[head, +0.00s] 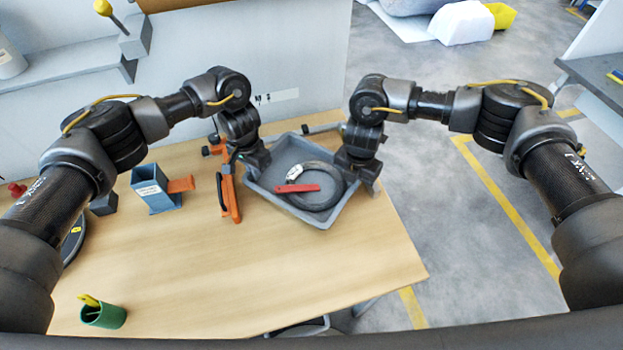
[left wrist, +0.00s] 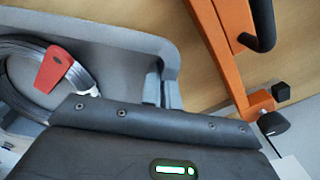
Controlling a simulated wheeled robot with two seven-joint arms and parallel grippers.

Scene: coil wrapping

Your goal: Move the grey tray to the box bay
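The grey tray (head: 290,150) sits on the wooden table near its far right edge. In it lies a dark ring-shaped coil (head: 318,205) with a red piece (head: 297,188) across it. My left gripper (head: 255,172) is at the tray's left wall and my right gripper (head: 364,180) is at its right wall. In the left wrist view the tray's rim (left wrist: 110,30) runs down to my gripper body, with the coil (left wrist: 20,55) and red piece (left wrist: 53,70) beside it. The fingers are mostly hidden, so I cannot tell whether either gripper is closed on the wall. No box bay is clearly identifiable.
An orange clamp-like tool (head: 230,195) lies close left of the tray. A blue-grey holder (head: 155,188) stands further left, and a green cup (head: 103,314) at the front left. The table's front middle is clear. Open floor (head: 435,210) with yellow lines lies to the right.

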